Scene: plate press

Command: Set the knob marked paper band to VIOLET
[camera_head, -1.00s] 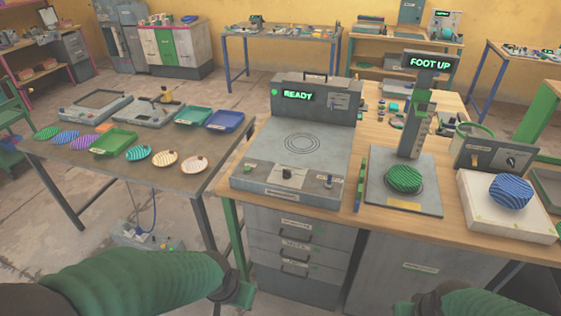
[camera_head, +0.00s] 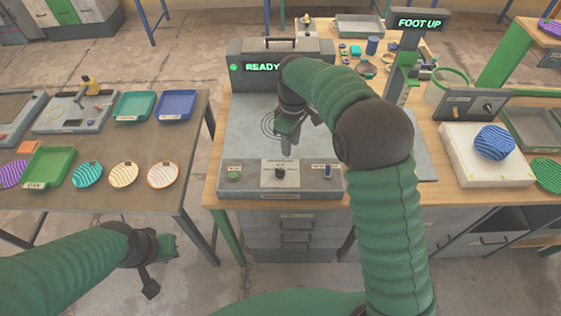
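The grey press station (camera_head: 243,140) reads READY. Its front panel has a dark knob (camera_head: 280,172) on a white dial plate, between a green button (camera_head: 233,174) and a blue-topped switch (camera_head: 327,171). Another dark knob (camera_head: 488,106) sits on the small grey panel at right. The labels are too small to read, so I cannot tell which knob is marked paper band, nor its setting. My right gripper (camera_head: 297,137) hangs over the press bed, just behind and above the front knob, apart from it; its finger gap is unclear. My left gripper (camera_head: 160,268) is open and empty, in front of the left table.
The left table holds a green tray (camera_head: 47,168), a teal tray (camera_head: 135,106), a blue tray (camera_head: 178,105) and several striped discs.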

